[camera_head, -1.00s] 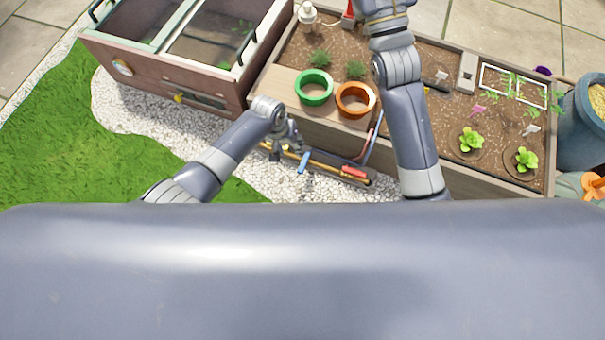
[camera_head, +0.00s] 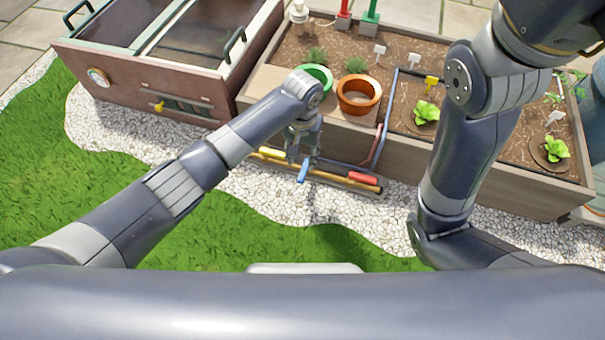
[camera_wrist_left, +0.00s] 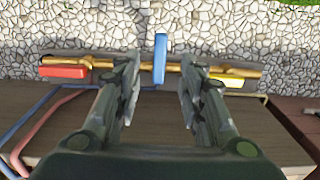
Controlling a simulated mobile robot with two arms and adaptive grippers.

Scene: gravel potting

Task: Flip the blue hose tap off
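The blue hose tap handle (camera_head: 303,170) sits on a brass pipe (camera_head: 328,176) along the front of the planter. In the left wrist view the blue handle (camera_wrist_left: 160,58) stands crosswise to the pipe. My left gripper (camera_head: 302,158) is above and beside it. The wrist view shows its two fingers apart (camera_wrist_left: 158,88), with the blue handle in line with the gap, just beyond the tips. I cannot tell whether a finger touches it. A red handle (camera_head: 363,178) lies along the same pipe. My right arm (camera_head: 465,140) crosses the right side, and its gripper is out of view.
The wooden planter (camera_head: 480,180) holds a green pot (camera_head: 318,76), an orange pot (camera_head: 359,94) and several plants. Blue and red hoses (camera_head: 380,140) rise beside the pipe. A cold frame (camera_head: 140,75) stands left. Gravel (camera_head: 325,205) in front is clear.

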